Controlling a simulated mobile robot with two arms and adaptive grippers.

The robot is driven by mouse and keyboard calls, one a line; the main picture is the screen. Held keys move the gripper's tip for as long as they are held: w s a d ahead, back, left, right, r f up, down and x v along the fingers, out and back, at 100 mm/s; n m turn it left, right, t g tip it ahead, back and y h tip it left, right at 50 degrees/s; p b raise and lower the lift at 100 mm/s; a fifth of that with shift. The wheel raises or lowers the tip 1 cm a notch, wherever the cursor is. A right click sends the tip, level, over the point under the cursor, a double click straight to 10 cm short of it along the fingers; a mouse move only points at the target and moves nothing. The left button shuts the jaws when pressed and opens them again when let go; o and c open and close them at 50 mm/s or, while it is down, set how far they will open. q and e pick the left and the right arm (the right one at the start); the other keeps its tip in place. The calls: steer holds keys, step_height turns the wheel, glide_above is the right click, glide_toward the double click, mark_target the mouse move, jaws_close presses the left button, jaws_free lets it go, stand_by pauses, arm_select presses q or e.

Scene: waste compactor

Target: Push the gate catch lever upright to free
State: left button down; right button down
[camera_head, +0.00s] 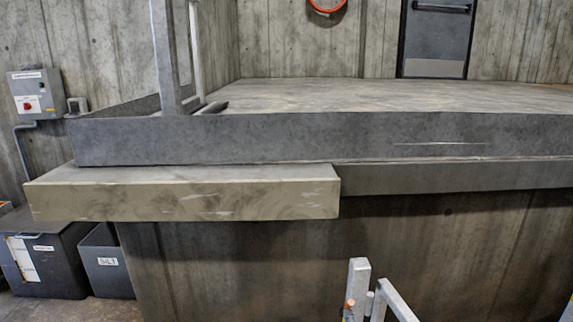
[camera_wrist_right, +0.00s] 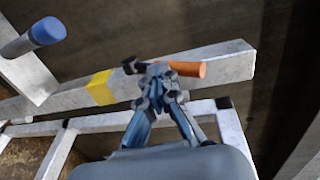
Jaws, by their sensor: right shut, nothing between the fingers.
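In the right wrist view, an orange handle (camera_wrist_right: 188,69), apparently the catch lever's, lies in front of a pale gate bar (camera_wrist_right: 228,66). A dark fitting (camera_wrist_right: 131,66) shows on the other side of my fingertips. My right gripper (camera_wrist_right: 160,70) is shut and empty, its tips at the inner end of the orange handle. The tips hide the middle of the lever, and I cannot tell whether they touch it. In the head view, the top of the gate (camera_head: 359,272) shows at the bottom edge, with a small orange part (camera_head: 350,303) beside its post. My left gripper is not in view.
The bar has a yellow band (camera_wrist_right: 100,87), and a blue-ended round bar (camera_wrist_right: 48,31) is at upper left. A concrete ledge (camera_head: 190,200) and raised platform (camera_head: 400,97) stand beyond the gate. Grey bins (camera_head: 45,265) and a control box (camera_head: 37,93) are at left.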

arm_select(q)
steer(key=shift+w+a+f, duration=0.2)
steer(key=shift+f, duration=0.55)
arm_select(e)
steer(key=shift+w+a+f, duration=0.2)
steer(key=shift+w+a, duration=0.1)
steer(key=shift+w, duration=0.25)
steer(key=shift+w+r, duration=0.1)
steer(key=shift+w, duration=0.05)
arm_select(q)
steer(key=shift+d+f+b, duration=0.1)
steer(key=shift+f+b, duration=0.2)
steer(key=shift+b, duration=0.05)
arm_select(e)
steer(key=shift+w, duration=0.8)
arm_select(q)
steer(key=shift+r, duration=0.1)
arm_select(e)
steer(key=shift+s, duration=0.1)
